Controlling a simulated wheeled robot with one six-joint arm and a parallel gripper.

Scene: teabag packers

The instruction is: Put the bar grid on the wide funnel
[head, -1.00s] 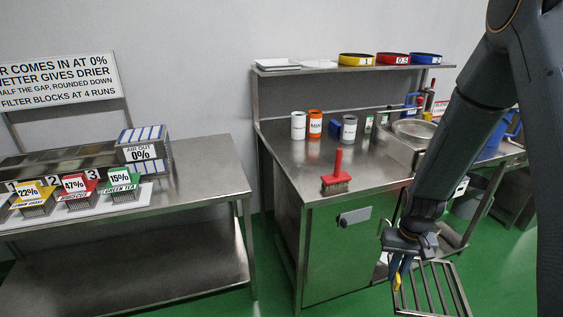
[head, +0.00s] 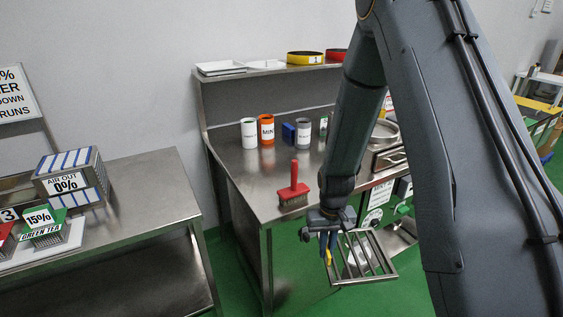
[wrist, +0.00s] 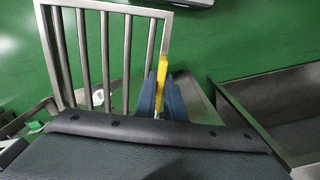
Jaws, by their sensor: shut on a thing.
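The bar grid (head: 362,268) is a metal frame with several parallel bars. It hangs from my gripper (head: 329,248), out in front of the steel workbench and over the green floor. In the wrist view my gripper (wrist: 161,95) has its blue fingers shut on the grid's yellow grip at one side of the frame. The grid (wrist: 107,52) stretches up and to the left there, clear of the floor. I cannot make out the wide funnel for certain in either view.
A steel workbench (head: 245,182) carries a red brush (head: 293,188), a white can (head: 249,133) and an orange can (head: 267,129). A steel basin (head: 384,134) is partly behind my arm. Another steel table (head: 150,188) stands left, with a floor gap between them. A steel trough (wrist: 270,100) is right in the wrist view.

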